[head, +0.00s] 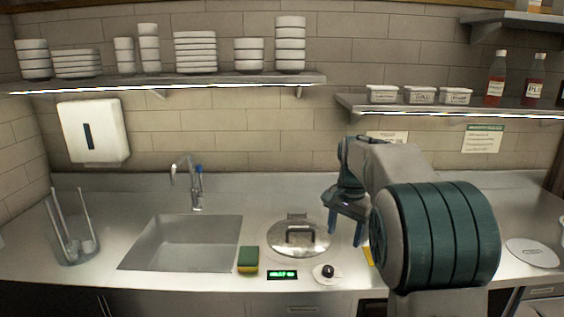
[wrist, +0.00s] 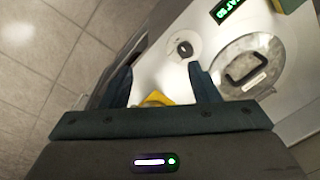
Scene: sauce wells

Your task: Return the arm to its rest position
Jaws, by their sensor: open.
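My arm reaches over the right part of the steel counter in the head view. My gripper (head: 347,226) points down, to the right of the round lidded well (head: 299,238). In the wrist view my gripper (wrist: 160,80) shows its two fingers apart with nothing held between them. The metal lid with its dark handle also shows in the wrist view (wrist: 246,66), right of the fingers. A small yellow thing (wrist: 155,99) lies below, between the fingers in the picture, partly hidden.
A black knob (head: 327,271), a green display (head: 282,274) and a sponge (head: 248,260) are near the counter's front. A sink (head: 185,243) and a utensil holder (head: 74,246) are left. A round white disc (head: 532,252) lies right. Shelves with dishes and bottles (head: 495,78) hang above.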

